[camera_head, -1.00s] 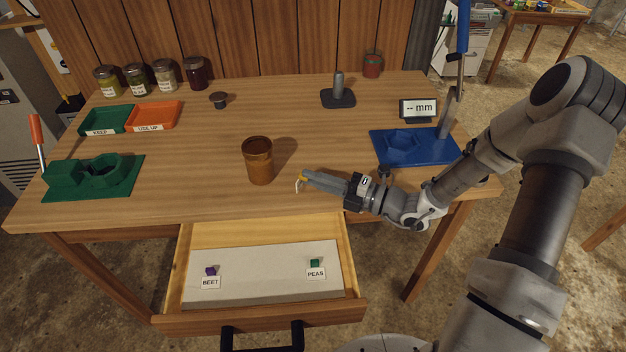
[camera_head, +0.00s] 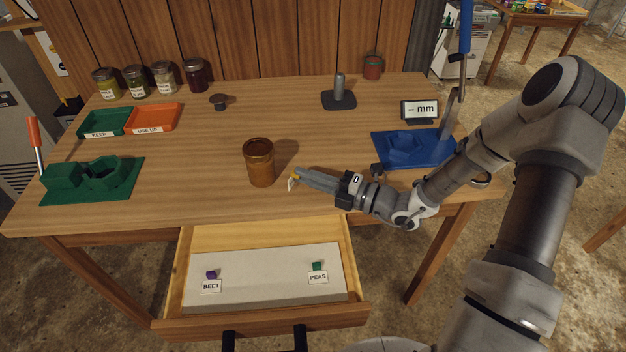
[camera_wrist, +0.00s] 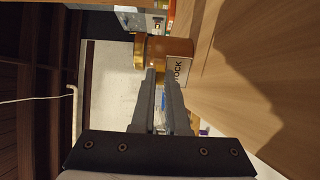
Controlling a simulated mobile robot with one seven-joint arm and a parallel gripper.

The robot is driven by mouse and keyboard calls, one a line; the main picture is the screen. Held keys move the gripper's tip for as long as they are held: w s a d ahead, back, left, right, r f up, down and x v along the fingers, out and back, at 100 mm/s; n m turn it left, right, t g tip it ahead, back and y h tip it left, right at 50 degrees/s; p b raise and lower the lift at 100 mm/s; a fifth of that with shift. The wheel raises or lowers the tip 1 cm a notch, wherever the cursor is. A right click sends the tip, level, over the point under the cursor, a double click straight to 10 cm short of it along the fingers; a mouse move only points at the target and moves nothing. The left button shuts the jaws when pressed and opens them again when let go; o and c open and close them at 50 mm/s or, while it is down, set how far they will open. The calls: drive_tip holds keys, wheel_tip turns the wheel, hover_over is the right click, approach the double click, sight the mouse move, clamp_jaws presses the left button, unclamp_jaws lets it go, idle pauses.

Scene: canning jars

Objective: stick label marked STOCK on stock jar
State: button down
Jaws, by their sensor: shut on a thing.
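The stock jar (camera_head: 259,163) is a brown, open-topped jar standing upright near the middle front of the table. It also shows ahead of the fingers in the wrist view (camera_wrist: 172,47). My gripper (camera_head: 299,175) is just right of the jar, low over the table, its fingers pointing left at it. It is shut on the yellow tab of a small white label (camera_head: 291,185). The label reads STOCK, partly hidden, in the wrist view (camera_wrist: 181,70). In the head view a small gap shows between label and jar; contact cannot be told from the wrist view.
Below, an open drawer (camera_head: 340,262) holds labels BEET (camera_head: 211,286) and PEAS (camera_head: 318,277). A green fixture (camera_head: 120,190) stands left, a blue fixture (camera_head: 385,160) right. Green (camera_head: 88,125) and orange trays (camera_head: 177,112) and several filled jars are at back left.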

sight(292, 172)
drive_tip(key=shift+b+x, duration=0.8)
drive_tip(key=shift+x, duration=1.2)
drive_tip(key=shift+a, duration=0.1)
drive_tip(key=shift+p, duration=0.45)
drive_tip(key=shift+w+a, duration=0.2)
drive_tip(key=shift+a, duration=0.25)
idle(0.5)
idle(0.5)
drive_tip(key=c, duration=0.8)
unclamp_jaws()
drive_tip(key=shift+c, duration=0.2)
